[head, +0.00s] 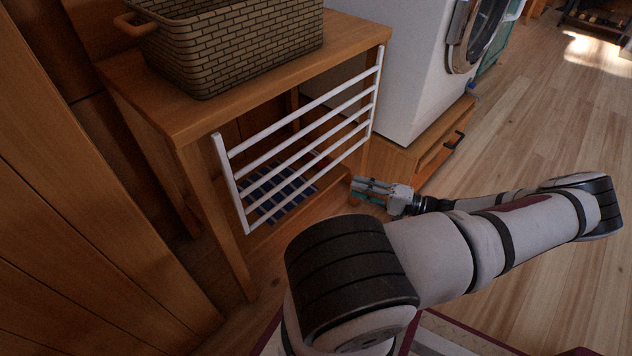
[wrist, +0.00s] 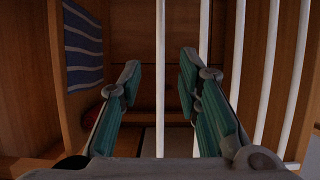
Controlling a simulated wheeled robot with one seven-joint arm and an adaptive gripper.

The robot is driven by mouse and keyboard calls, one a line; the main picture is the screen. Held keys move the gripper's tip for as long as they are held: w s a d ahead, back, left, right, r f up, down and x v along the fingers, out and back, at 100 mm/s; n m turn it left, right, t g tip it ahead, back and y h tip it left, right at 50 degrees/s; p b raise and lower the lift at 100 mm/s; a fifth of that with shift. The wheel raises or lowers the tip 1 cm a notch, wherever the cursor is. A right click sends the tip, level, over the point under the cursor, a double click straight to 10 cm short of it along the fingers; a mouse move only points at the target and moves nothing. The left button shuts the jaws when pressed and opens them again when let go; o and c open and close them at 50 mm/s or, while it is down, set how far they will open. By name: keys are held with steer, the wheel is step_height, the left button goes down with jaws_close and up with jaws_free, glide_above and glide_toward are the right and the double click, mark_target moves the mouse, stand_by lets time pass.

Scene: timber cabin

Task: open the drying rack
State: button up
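The drying rack (head: 300,146) is a white frame of several parallel bars on the side of a wooden table, standing near upright against its open side. My gripper (head: 357,188) is low, just below and right of the rack's lower right end in the head view. In the wrist view my gripper (wrist: 160,68) is open with its two green-padded fingers apart. One white rack bar (wrist: 160,40) lines up with the gap between them, and other bars are to the right. I cannot tell whether that bar is between the fingers or beyond their tips.
The wooden table (head: 178,112) carries a woven basket (head: 235,45). A blue striped cloth (head: 280,190) lies behind the rack and also shows in the wrist view (wrist: 82,45). A white washing machine (head: 410,70) stands on a wooden drawer base (head: 415,155) at right. Floor is clear further right.

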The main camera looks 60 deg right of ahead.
mark_target(316, 177)
steer(key=w+b, duration=0.1)
steer(key=w, duration=0.3)
steer(key=w+a+b, duration=0.1)
steer(key=w, duration=0.4)
steer(key=w+a+b, duration=0.1)
steer(key=w, duration=0.3)
steer(key=shift+w+a, duration=0.1)
steer(key=shift+w, duration=0.05)
jaws_close()
